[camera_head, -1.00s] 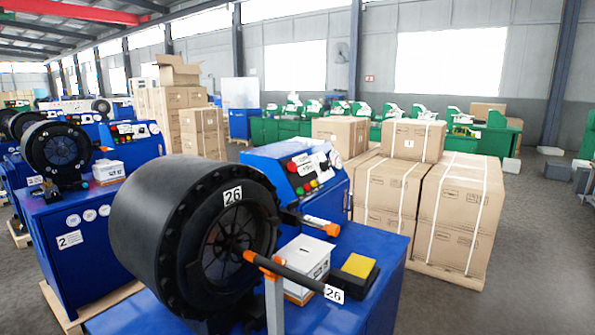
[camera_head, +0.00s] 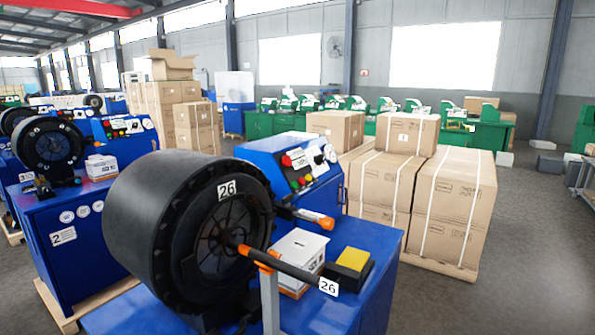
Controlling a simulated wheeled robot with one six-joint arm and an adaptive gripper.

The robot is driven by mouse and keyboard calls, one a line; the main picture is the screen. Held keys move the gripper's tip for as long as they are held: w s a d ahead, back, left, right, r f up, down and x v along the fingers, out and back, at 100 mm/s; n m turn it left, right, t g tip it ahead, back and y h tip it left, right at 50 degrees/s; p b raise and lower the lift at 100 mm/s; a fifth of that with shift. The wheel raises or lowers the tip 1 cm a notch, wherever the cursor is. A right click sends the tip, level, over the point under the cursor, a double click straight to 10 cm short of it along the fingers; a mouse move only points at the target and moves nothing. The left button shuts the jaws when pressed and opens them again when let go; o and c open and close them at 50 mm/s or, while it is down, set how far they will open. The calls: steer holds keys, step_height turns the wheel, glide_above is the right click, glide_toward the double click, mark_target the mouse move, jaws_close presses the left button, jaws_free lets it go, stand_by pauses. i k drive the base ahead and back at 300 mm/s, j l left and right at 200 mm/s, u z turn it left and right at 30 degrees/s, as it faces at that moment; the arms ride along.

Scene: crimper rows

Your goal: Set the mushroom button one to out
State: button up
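The blue crimper marked 26 fills the foreground, with a large black round head (camera_head: 190,225). Its blue control box (camera_head: 262,150) stands behind the head, with a sloped panel facing right. A red button (camera_head: 286,160) sits at the panel's upper left and looks like the mushroom button. Smaller green, red and yellow buttons (camera_head: 301,182) sit lower on the panel. The buttons are too small to tell whether the mushroom one is in or out. My gripper is not in view.
A black rod with orange ends (camera_head: 285,268) and an orange-tipped handle (camera_head: 314,218) stick out before the panel. A white box (camera_head: 299,252) and a yellow-topped black block (camera_head: 350,263) sit on the blue top.

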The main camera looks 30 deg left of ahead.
mark_target(286, 161)
steer(key=i+l, duration=0.15)
steer(key=i, duration=0.3)
steer(key=i+l, duration=0.15)
steer(key=i, duration=0.35)
steer(key=i+l, duration=0.15)
steer(key=i, duration=0.3)
steer(key=i+l+u, duration=0.1)
steer(key=i, duration=0.35)
steer(key=i+l, duration=0.2)
steer(key=i, duration=0.25)
steer(key=i+l, duration=0.2)
steer(key=i, duration=0.25)
steer(key=u, duration=0.35)
steer(key=i+l+u, duration=0.1)
steer(key=u, duration=0.3)
steer(key=i+u, duration=0.1)
steer(key=u, duration=0.25)
